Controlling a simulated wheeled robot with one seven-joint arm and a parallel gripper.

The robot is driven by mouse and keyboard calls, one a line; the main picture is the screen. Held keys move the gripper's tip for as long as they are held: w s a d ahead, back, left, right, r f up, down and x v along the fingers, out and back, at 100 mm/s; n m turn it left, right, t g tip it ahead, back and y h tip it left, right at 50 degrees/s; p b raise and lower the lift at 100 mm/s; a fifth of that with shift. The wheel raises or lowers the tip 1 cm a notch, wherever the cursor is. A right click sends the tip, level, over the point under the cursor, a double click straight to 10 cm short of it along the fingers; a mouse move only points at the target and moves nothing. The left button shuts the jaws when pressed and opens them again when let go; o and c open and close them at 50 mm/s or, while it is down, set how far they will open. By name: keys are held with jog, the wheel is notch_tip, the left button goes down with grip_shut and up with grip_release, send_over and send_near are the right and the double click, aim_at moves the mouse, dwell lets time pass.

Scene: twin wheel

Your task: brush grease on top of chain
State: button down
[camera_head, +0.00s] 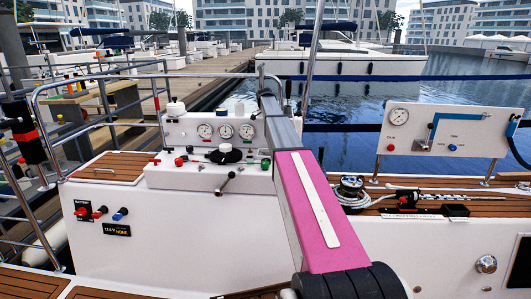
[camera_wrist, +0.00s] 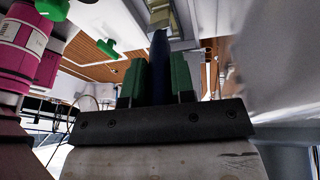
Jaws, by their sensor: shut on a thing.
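In the wrist view my gripper (camera_wrist: 158,72) has two green fingers. They are shut on a narrow dark blue thing (camera_wrist: 160,48), which looks like a handle standing between them. Its far end runs toward a pale frame and is not clear, so I cannot tell whether it carries bristles. In the head view my pink and grey arm reaches forward over the white console, and I cannot make out my gripper there. I can pick out neither a chain nor grease in either view.
The white console (camera_head: 160,225) carries gauges (camera_head: 225,131), coloured knobs and a lever. To the right are a rope-wound winch (camera_head: 351,187), a gauge panel (camera_head: 440,130) and wooden deck. A metal railing (camera_head: 100,85) stands at the left. Water and moored boats lie behind.

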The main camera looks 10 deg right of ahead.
jog(key=shift+w+a, duration=0.25)
jog(key=shift+a, duration=0.5)
jog(key=a, duration=0.2)
jog(key=w+a, duration=0.1)
jog(key=a, duration=0.1)
jog(key=w+a, duration=0.1)
jog(key=a, duration=0.1)
jog(key=shift+a, duration=0.25)
jog(key=shift+d, duration=0.1)
jog(key=s+d, duration=0.2)
jog(key=d, duration=0.4)
jog(key=shift+d, duration=0.25)
